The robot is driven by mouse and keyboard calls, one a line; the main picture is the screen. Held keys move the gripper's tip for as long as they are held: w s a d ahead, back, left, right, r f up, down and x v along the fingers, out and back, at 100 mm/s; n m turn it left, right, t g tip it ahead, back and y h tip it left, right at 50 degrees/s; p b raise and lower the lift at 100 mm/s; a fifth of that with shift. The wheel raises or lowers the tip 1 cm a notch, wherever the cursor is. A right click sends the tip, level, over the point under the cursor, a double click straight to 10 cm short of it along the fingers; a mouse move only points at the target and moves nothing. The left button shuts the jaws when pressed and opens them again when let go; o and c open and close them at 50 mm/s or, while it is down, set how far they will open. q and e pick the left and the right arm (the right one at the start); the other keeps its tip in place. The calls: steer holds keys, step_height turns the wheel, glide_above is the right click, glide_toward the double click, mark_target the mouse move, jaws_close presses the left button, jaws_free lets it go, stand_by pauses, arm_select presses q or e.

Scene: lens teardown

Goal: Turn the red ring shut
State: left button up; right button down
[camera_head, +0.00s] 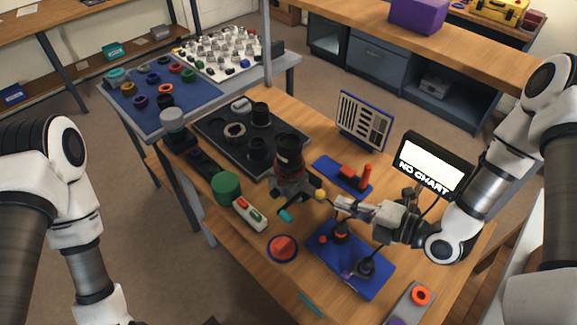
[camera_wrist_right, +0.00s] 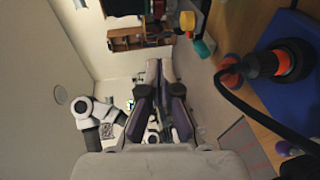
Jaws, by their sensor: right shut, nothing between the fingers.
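My right gripper (camera_head: 338,204) is shut and empty, held above the far-left part of a blue base plate (camera_head: 378,280). It also shows in the right wrist view (camera_wrist_right: 156,72). On that plate stand black fittings; one carries a small red part (camera_head: 323,239), which shows beside a black part with an orange-red band (camera_wrist_right: 280,64) in the wrist view. A dark lens barrel (camera_head: 288,152) stands upright in a grey and red holder (camera_head: 292,184), left of my right gripper and apart from it. I cannot tell which red part is the ring. My left gripper is out of view.
A red disc (camera_head: 283,247) and a red-green switch box (camera_head: 249,214) sit left of the blue plate. A "NO CHART" display (camera_head: 431,166) stands behind my right forearm.

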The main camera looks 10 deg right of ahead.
arm_select(q)
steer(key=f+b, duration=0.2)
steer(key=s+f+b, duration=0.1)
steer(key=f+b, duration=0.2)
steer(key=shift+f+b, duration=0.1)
steer(key=shift+b, duration=0.2)
arm_select(e)
steer(key=x, duration=1.3)
steer(key=shift+s+a+r, duration=0.1)
steer(key=shift+s+a, duration=0.05)
steer(key=shift+a, duration=0.2)
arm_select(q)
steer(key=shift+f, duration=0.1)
